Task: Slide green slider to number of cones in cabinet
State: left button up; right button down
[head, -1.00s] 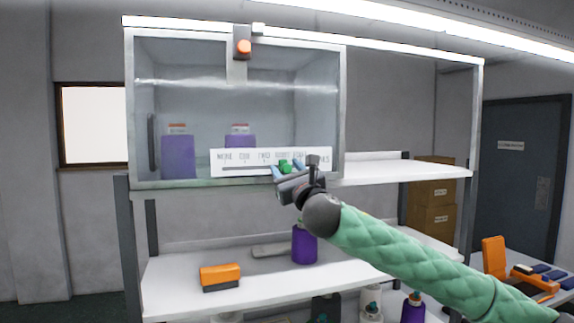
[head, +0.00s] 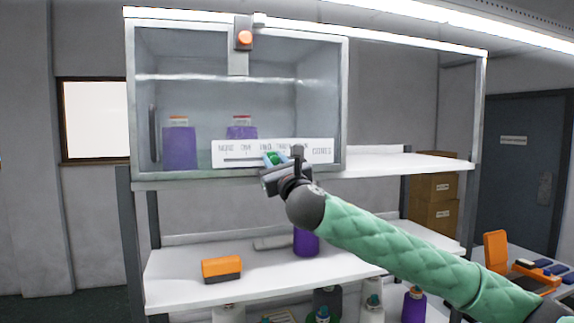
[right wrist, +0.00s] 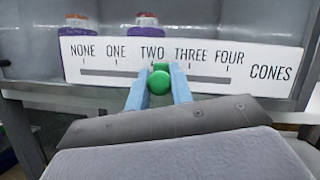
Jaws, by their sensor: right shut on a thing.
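The white scale plate (head: 318,151) is on the front of the glass cabinet (head: 341,100). In the right wrist view the plate (right wrist: 270,88) reads NONE, ONE, TWO, THREE, FOUR, CONES above a grey slot. The green slider (right wrist: 160,82) is just right of the TWO mark, well left of THREE. My right gripper (right wrist: 159,90) is shut on its round knob, with one blue finger on each side. In the head view the slider (head: 271,158) is partly hidden by the gripper.
An orange button (head: 245,38) is on the cabinet's top frame. Boxes (head: 432,202) stand at the right.

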jog(key=shift+s+a, duration=0.25)
jog(key=shift+a, duration=0.45)
jog(key=c, duration=1.2)
grip_release()
pick_arm(q)
jog(key=shift+w, duration=0.5)
pick_arm(e)
jog(key=shift+a, duration=0.1)
pick_arm(q)
jog(key=shift+f, duration=0.15)
